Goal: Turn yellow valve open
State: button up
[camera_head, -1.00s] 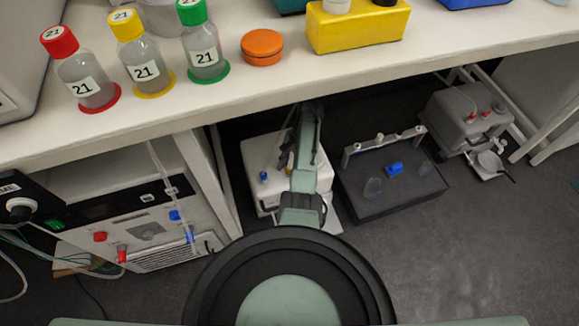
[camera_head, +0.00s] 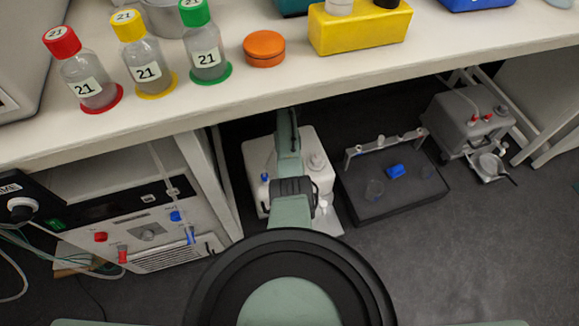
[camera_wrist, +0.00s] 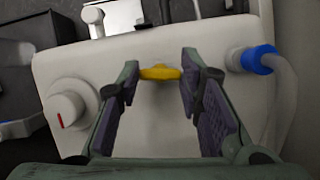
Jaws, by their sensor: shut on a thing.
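The yellow valve (camera_wrist: 160,72) is a small handle on the face of a white box (camera_wrist: 75,70), lying crosswise in the wrist view. My gripper (camera_wrist: 161,62) has one finger at each end of the valve and is shut on it. The white box also shows under the bench in the head view (camera_head: 258,160), partly behind my arm. The valve and my fingertips are hidden in the head view.
On the box, a knob with a red mark (camera_wrist: 66,112) is left of my fingers and a blue hose fitting (camera_wrist: 257,59) is right. A dark shaker (camera_head: 385,205) stands beside the box.

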jog(key=shift+n+h, duration=0.4)
jog(key=shift+n, duration=0.5)
jog(key=o, duration=1.2)
jog(key=shift+c, duration=0.2)
jog(key=v, duration=1.2)
jog(key=shift+s, duration=0.2)
jog(key=shift+a, duration=0.1)
